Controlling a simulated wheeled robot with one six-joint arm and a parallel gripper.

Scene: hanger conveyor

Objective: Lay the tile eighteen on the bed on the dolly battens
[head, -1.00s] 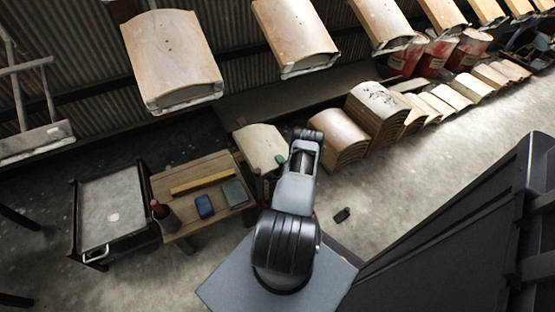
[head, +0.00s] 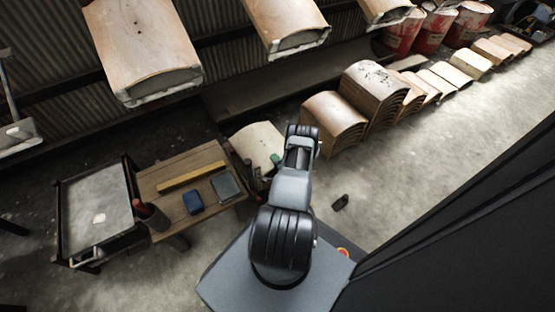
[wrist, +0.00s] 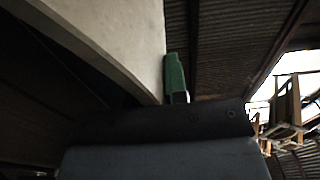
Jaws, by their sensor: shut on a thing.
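A pale, curved tile (head: 255,143) is in my gripper (head: 274,161), just beyond the wrist in the head view. It stands clear of the arm, and its far side is partly hidden by my wrist. In the wrist view the tile (wrist: 110,35) fills the upper left, with a green jaw pad (wrist: 175,78) against its right edge. The number on the tile cannot be read. I cannot pick out the dolly battens or the bed for certain.
Tiles hang from a conveyor along the back, the nearest (head: 143,45) at upper left. Curved tile stacks (head: 334,122) stand on the floor, with red drums (head: 403,35) behind. A wooden bench (head: 190,180) and a black-framed cart (head: 97,208) are at left. The floor at right is open.

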